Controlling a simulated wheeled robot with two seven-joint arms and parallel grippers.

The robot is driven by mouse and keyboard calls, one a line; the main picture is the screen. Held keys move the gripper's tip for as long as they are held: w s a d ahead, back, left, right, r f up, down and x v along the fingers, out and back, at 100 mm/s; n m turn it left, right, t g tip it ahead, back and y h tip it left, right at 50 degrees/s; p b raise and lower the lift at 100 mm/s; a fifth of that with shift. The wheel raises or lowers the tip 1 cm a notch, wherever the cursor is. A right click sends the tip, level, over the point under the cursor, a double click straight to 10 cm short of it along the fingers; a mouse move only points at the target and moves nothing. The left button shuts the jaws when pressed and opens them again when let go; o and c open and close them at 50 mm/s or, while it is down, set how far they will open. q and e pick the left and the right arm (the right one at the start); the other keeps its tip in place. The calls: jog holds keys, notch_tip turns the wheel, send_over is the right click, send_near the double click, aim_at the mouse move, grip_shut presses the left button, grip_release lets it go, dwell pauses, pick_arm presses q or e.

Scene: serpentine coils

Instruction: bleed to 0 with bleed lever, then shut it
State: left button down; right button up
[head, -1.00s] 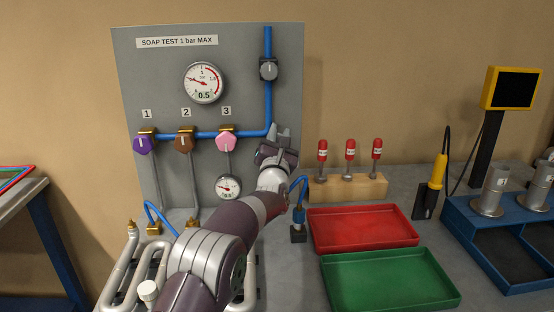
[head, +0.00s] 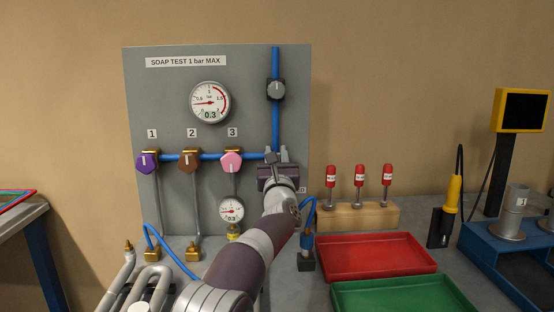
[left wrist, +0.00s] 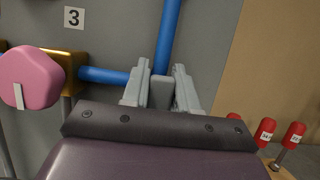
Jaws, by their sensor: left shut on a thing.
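My left gripper (head: 274,157) is at the lower right of the grey panel, by the bend of the blue pipe. In the left wrist view its two fingers (left wrist: 160,90) are shut on a small grey piece (left wrist: 161,93), which I take to be the bleed lever; the gripper hides most of it. The large gauge (head: 210,103) reads 0.3 on its display. The small gauge (head: 232,210) under valve 3 also appears to read 0.3. My right gripper is not in view.
A grey knob (head: 276,90) is on the pipe above. A wooden block (head: 350,215) with red-topped tools and a red tray (head: 375,256) stand to the right.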

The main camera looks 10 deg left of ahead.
pick_arm(q)
jog(key=shift+f, duration=0.1)
jog(key=c, duration=1)
grip_release()
jog(key=shift+o, duration=0.2)
jog(key=shift+s+d+f+b, duration=0.1)
jog(key=shift+s+f+b, duration=0.15)
jog(key=shift+s+b, duration=0.15)
jog(key=b+v, duration=0.3)
jog(key=v, duration=0.8)
jog(key=shift+s, duration=0.35)
jog(key=shift+d, duration=0.15)
